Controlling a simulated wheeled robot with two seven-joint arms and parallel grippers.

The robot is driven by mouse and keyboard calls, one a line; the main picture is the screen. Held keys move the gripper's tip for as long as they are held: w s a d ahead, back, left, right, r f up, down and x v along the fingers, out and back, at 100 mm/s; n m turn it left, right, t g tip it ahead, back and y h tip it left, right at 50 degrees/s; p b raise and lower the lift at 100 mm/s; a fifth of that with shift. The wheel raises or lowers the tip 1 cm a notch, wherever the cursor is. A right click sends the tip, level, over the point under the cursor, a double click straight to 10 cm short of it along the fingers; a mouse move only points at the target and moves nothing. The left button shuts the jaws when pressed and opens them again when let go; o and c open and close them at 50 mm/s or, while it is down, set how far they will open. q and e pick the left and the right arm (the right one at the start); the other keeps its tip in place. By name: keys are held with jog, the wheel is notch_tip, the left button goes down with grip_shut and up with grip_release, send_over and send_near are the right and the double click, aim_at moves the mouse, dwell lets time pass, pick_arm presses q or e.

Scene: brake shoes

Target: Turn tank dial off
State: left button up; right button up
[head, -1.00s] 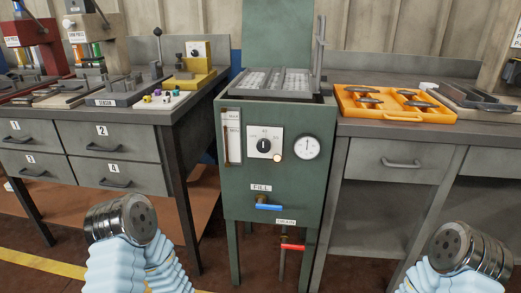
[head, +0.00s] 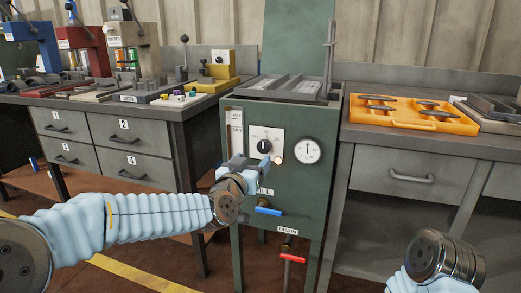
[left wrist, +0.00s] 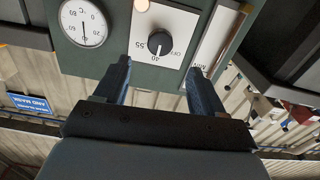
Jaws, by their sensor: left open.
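The tank dial is a black round knob (head: 264,146) on a white plate on the green tank's front. In the left wrist view, upside down, the knob (left wrist: 159,42) has its white mark toward the "40" label, with "OFF" to one side. My left gripper (head: 248,164) is just in front of the plate, low and left of the knob. In the left wrist view its two fingers (left wrist: 159,76) are spread, with the knob in line with the gap beyond the tips. It holds nothing. Of my right arm only the wrist shows, at the lower right.
A round gauge (head: 307,151) and a small glowing lamp (head: 277,160) sit right of the dial. Below are a blue fill handle (head: 268,211) and a red drain handle (head: 292,258). An orange tray (head: 412,113) lies on the right bench. Drawers (head: 105,150) flank the left.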

aim_at(263, 148)
pick_arm(q)
jog(key=p+x, duration=0.1)
jog(key=x, duration=0.8)
jog(key=shift+f, duration=0.15)
jog(key=shift+c, duration=0.3)
jog(key=c, duration=1)
